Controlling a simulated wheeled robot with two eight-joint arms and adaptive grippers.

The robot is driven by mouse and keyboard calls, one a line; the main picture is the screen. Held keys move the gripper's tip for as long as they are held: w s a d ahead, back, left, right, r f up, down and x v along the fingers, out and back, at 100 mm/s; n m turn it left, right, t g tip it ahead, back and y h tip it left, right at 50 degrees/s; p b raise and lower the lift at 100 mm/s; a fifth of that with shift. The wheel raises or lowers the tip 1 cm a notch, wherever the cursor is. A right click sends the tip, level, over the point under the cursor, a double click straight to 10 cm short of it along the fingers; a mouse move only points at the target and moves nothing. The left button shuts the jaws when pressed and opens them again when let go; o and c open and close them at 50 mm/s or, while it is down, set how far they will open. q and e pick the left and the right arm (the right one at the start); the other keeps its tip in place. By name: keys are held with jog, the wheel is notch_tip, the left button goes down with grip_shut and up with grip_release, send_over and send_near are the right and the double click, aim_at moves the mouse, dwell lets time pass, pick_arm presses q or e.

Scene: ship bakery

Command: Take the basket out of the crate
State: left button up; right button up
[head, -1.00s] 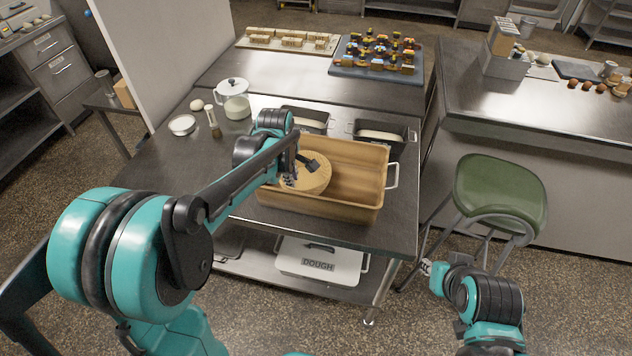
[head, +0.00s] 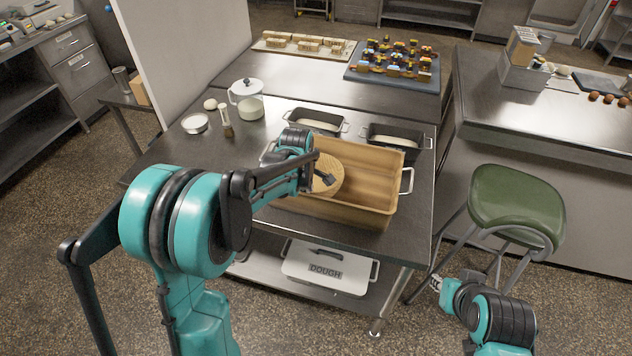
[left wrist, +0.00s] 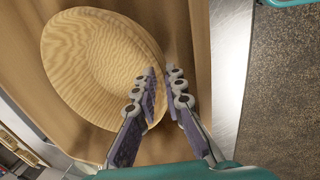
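The basket (head: 331,169) is round, pale and wood-patterned. It sits inside the left part of the brown wooden crate (head: 385,215). My left gripper (head: 318,178) reaches in over the crate's left side to the basket. In the left wrist view the basket (left wrist: 85,60) fills the upper left. The left gripper's fingers (left wrist: 161,78) straddle its rim, one inside and one outside. The fingertips are close together; whether they press on the wall is unclear. My right gripper (head: 436,284) is low at the right, away from the table, small and partly hidden by its arm.
Two dark loaf tins (head: 318,122) with dough stand behind the crate. A lidded white pot (head: 247,101), a shaker and a small bowl (head: 195,123) stand at the back left. A green stool (head: 515,200) stands right of the table. A white dough box (head: 325,270) lies on the lower shelf.

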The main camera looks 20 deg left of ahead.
pick_arm(q)
grip_shut()
jog(key=shift+r, duration=0.1)
